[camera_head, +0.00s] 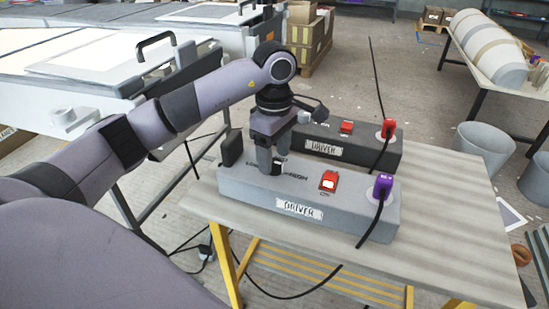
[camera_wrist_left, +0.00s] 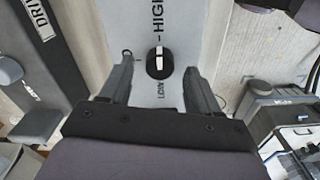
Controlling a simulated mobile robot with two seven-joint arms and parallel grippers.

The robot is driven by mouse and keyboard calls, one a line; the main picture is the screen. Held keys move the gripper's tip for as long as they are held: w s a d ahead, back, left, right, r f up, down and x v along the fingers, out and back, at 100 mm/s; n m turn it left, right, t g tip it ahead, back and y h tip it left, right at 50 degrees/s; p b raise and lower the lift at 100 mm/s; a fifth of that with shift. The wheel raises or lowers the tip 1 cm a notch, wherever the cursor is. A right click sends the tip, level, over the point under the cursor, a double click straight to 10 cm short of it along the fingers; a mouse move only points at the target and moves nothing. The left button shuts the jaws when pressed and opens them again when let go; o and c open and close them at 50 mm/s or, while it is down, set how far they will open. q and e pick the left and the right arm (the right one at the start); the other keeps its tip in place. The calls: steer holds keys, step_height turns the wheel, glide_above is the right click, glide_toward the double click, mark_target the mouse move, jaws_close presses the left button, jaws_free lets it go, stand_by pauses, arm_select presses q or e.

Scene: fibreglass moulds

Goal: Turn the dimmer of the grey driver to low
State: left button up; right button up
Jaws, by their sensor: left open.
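The grey driver (camera_head: 255,190) is a long light-grey box lying at the front of the table, with a DRIVER label, a red switch (camera_head: 329,181) and a purple plug (camera_head: 383,185). Its dimmer (camera_wrist_left: 160,63) is a round black knob with a white mark, seen in the left wrist view between the words HIGH and LOW. The mark lies along the HIGH–LOW line; I cannot tell which end points. My left gripper (camera_head: 276,167) points down over the dimmer end. Its fingers are open, one on each side of the knob, with gaps showing. My right gripper is not seen.
A dark driver (camera_head: 355,155) with a red switch and red plug (camera_head: 389,128) lies just behind, parallel. The table top (camera_head: 455,210) is clear on the right. A bucket (camera_head: 484,146) stands beyond it.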

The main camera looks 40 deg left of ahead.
arm_select(q)
steer(key=shift+f, duration=0.65)
steer(key=c, duration=1)
steer(key=shift+c, duration=0.2)
